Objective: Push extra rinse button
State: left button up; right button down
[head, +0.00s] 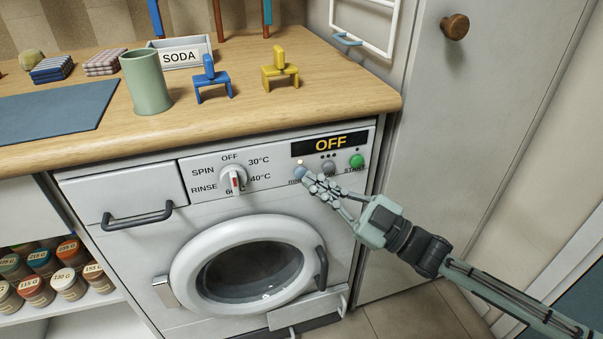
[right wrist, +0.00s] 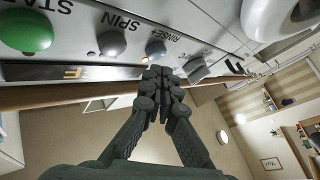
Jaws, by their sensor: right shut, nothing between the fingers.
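The display (head: 330,143) reads OFF in orange. My left gripper is not in view.
A grey button (head: 329,166) and a green START button (head: 357,161) sit right of the blue one. A white dial (head: 233,181) is on the left. The round door (head: 190,275) is below. The counter (head: 330,100) overhangs the panel, with a green cup (head: 147,84) on it.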

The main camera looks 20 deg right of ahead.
jog(key=shift+w, duration=0.1)
dwell(0.4)
jog(key=shift+w, duration=0.35)
jog(key=shift+w, duration=0.25)
dwell(0.5)
jog(key=shift+s, duration=0.1)
jog(key=shift+s+p, duration=0.4)
jog(key=shift+s, duration=0.25)
jog(key=s+p, duration=0.3)
jog(key=s, duration=0.3)
